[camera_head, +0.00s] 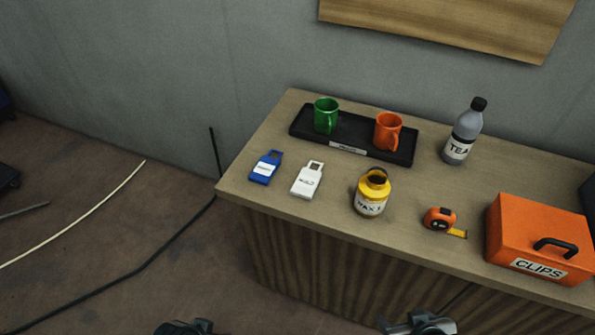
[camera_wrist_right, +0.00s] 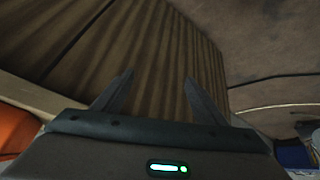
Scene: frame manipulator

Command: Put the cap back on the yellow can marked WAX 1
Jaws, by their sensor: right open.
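The yellow can marked WAX 1 (camera_head: 370,205) stands upright near the front edge of the wooden counter, with a dark round opening or ring at its top. I cannot make out a separate cap in either view. My right gripper (camera_head: 418,322) is at the bottom edge of the head view, below and in front of the counter, apart from the can. In the right wrist view its fingers (camera_wrist_right: 158,92) are spread with nothing between them. My left gripper (camera_head: 185,327) barely shows at the bottom edge, and its fingers are cut off.
The counter (camera_head: 290,215) holds a black tray (camera_head: 300,132) with green (camera_head: 325,115) and orange mugs (camera_head: 387,130), a blue tag (camera_head: 265,167), a white tag (camera_head: 307,180), a TEA bottle (camera_head: 462,130), a tape measure (camera_head: 439,219) and an orange CLIPS box (camera_head: 535,235).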

